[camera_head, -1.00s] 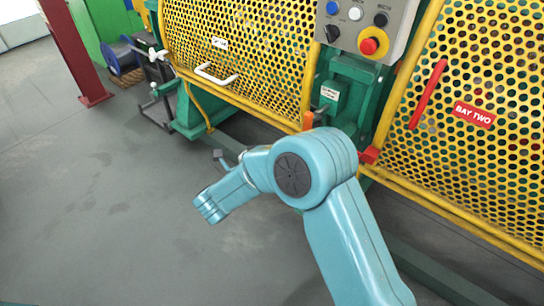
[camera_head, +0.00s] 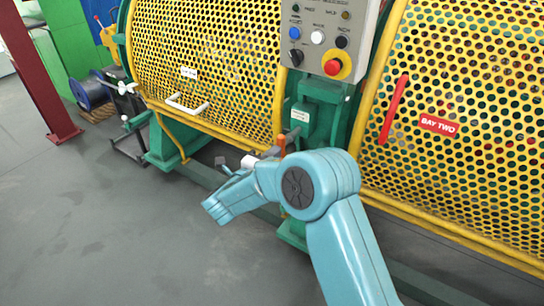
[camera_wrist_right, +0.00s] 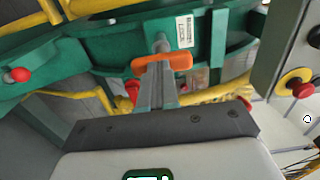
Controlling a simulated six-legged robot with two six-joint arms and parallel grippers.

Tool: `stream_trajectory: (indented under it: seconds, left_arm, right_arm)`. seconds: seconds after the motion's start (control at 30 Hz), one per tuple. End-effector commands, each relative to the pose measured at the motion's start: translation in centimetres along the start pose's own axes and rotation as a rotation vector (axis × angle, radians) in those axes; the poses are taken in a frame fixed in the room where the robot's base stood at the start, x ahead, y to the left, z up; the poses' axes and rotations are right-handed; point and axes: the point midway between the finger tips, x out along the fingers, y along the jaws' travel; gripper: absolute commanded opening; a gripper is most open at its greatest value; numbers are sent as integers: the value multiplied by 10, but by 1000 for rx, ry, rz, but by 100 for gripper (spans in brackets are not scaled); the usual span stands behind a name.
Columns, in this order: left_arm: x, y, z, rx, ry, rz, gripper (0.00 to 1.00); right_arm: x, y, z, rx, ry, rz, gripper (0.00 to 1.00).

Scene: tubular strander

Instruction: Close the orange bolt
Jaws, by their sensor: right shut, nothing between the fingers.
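The orange bolt handle (camera_head: 282,144) sits on the green post between the two yellow mesh guards, below the control box. In the right wrist view the orange bolt (camera_wrist_right: 178,61) lies crosswise just beyond my fingertips, with a grey rod behind it. My right gripper (camera_head: 268,154) is beside the bolt, partly hidden behind my arm. In the right wrist view its fingers (camera_wrist_right: 156,72) are together and empty, their tips at or very near the handle's underside; I cannot tell if they touch. My left gripper is not in view.
A control box (camera_head: 328,40) with a red stop button (camera_head: 335,67) hangs above the bolt. The left guard has a white handle (camera_head: 187,104); the right guard has a red handle (camera_head: 394,108) and a red sign (camera_head: 438,125). Grey floor lies open at left.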

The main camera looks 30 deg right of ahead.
Motion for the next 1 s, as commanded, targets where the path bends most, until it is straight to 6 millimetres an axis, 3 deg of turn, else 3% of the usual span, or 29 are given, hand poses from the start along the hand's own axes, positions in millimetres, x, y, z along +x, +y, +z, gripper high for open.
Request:
stream_trajectory:
  seconds: [0.2, 0.33, 1.0]
  left_arm:
    - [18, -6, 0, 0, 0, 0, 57]
    - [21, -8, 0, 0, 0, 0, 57]
    - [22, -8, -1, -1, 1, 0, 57]
  right_arm:
    - [41, 4, -2, 4, 6, 0, 0]
    - [54, 2, -1, 1, 3, 0, 0]
    - [60, -3, -2, 5, 5, -6, 0]
